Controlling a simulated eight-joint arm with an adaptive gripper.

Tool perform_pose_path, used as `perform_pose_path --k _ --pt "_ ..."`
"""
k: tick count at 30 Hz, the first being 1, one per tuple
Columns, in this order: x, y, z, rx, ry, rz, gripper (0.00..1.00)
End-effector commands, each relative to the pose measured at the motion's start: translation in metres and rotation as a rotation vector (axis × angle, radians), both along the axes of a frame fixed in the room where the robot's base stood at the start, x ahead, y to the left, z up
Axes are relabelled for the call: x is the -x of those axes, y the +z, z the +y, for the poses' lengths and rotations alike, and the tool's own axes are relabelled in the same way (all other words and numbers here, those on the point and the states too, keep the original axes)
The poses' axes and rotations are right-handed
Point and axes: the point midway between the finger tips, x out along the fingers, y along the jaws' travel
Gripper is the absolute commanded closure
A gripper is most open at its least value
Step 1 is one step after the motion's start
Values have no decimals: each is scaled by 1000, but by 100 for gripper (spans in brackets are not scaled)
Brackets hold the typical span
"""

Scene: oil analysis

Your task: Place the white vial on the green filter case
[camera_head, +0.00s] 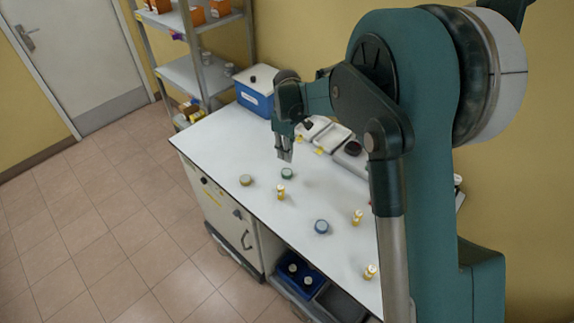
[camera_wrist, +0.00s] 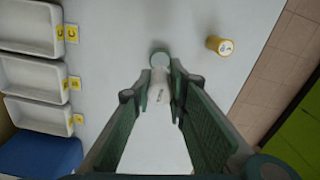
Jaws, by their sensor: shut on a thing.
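My gripper (camera_head: 285,155) is over the white table, just above and behind the green filter case (camera_head: 287,174) in the head view. In the wrist view my gripper (camera_wrist: 160,85) is shut on the white vial (camera_wrist: 160,92), which has small dark marks on its side. The green filter case (camera_wrist: 160,55), round with a pale top, shows right beyond the vial in the wrist view and is partly hidden by it. I cannot tell whether vial and case touch. The vial is too small to make out clearly in the head view.
A yellow vial (camera_head: 281,192) stands close to the green case; it also shows in the wrist view (camera_wrist: 219,45). A yellowish case (camera_head: 245,180), a blue case (camera_head: 321,227) and other yellow vials (camera_head: 357,217) stand around. White trays (camera_wrist: 33,77) and a blue box (camera_head: 255,97) are behind.

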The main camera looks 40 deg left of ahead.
Motion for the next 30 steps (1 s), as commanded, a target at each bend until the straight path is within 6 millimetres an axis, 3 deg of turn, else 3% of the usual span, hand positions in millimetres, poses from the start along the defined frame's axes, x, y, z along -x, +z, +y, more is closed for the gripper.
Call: perform_pose_path --k 6,20,30 --pt "0 -24 0 0 0 0 92" --pt "0 -31 0 0 0 0 92" --pt "0 -62 0 0 0 0 92"
